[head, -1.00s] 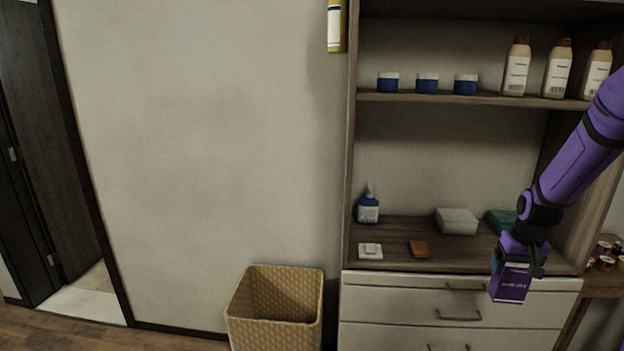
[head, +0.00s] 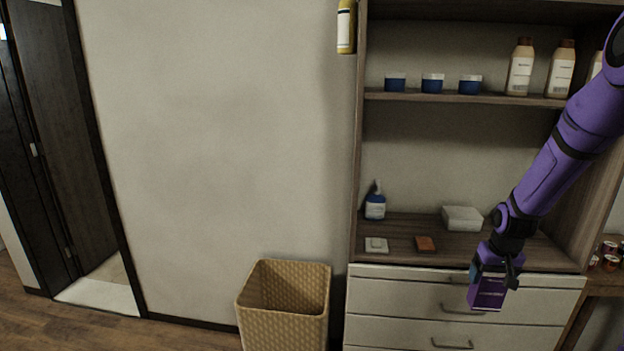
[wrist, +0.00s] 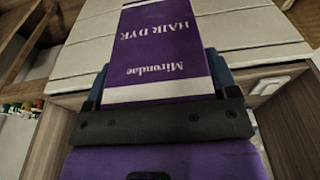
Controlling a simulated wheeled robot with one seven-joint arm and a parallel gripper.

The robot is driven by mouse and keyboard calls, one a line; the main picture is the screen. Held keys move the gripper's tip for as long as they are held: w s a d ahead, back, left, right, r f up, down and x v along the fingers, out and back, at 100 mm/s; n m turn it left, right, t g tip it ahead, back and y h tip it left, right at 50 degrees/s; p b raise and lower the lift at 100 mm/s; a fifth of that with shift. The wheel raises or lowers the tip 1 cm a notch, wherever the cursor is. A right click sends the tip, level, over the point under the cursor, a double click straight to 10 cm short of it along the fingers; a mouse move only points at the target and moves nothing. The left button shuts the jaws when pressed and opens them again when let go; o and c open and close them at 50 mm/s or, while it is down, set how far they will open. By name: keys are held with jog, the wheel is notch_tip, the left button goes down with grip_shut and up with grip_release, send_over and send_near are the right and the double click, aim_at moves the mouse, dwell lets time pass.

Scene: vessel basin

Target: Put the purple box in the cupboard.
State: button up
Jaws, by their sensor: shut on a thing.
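The purple box (head: 487,291) with white lettering hangs from my gripper (head: 496,264), in front of the cupboard's (head: 359,140) drawer fronts. In the wrist view the box (wrist: 160,60) fills the middle, with "HAIR DYR" lettering upside down, and my gripper (wrist: 160,95) is shut on it. The cupboard has open shelves above white drawers. Its lower shelf (head: 400,258) is a little above the box. The far right part of that shelf is hidden behind my arm.
Blue jars (head: 432,83) and tan bottles (head: 520,67) stand above. A wicker basket (head: 284,310) stands left of the drawers.

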jog(key=w+a+f+n, duration=0.1)
jog(key=a+f, duration=0.4)
jog(key=a, duration=0.5)
jog(key=w+a+f+n, duration=0.1)
jog(key=w+a+f, duration=0.2)
jog(key=a, duration=0.6)
notch_tip(320, 180, down, 2)
jog(key=shift+a+f+n, duration=0.15)
jog(key=shift+a+n, duration=0.2)
jog(key=shift+n, duration=0.05)
